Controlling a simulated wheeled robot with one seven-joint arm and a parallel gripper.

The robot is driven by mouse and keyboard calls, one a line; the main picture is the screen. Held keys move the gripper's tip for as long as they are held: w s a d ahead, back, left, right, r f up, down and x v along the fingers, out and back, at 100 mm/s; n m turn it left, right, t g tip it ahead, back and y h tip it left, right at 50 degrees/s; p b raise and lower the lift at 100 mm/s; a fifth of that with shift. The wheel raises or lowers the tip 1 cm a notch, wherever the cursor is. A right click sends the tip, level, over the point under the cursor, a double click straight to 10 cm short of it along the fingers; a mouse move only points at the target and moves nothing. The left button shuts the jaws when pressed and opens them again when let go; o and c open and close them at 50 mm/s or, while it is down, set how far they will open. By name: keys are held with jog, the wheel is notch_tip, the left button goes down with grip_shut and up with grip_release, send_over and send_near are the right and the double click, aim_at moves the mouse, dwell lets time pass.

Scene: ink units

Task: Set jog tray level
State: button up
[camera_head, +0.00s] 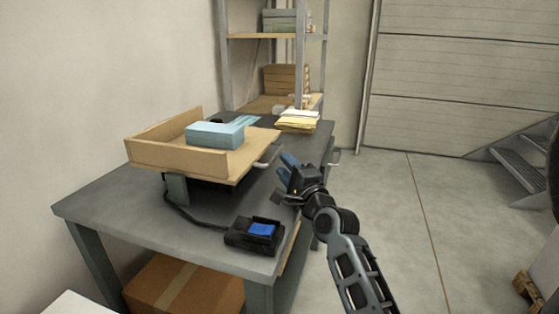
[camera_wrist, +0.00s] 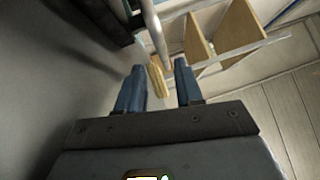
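My gripper (camera_head: 285,167) is just right of the handle, with a small gap in this view. In the wrist view its blue fingers (camera_wrist: 159,84) are apart with nothing clearly held between them. A grey rod (camera_wrist: 152,32) shows beyond them; I cannot tell what it is.
The dark table (camera_head: 110,205) carries a black device with a blue screen (camera_head: 262,230) in front and yellowish papers (camera_head: 297,121) behind. A metal shelf (camera_head: 262,36) stands at the back. A cardboard box (camera_head: 185,287) is below the table.

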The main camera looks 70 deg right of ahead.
jog(key=shift+v, duration=1.05)
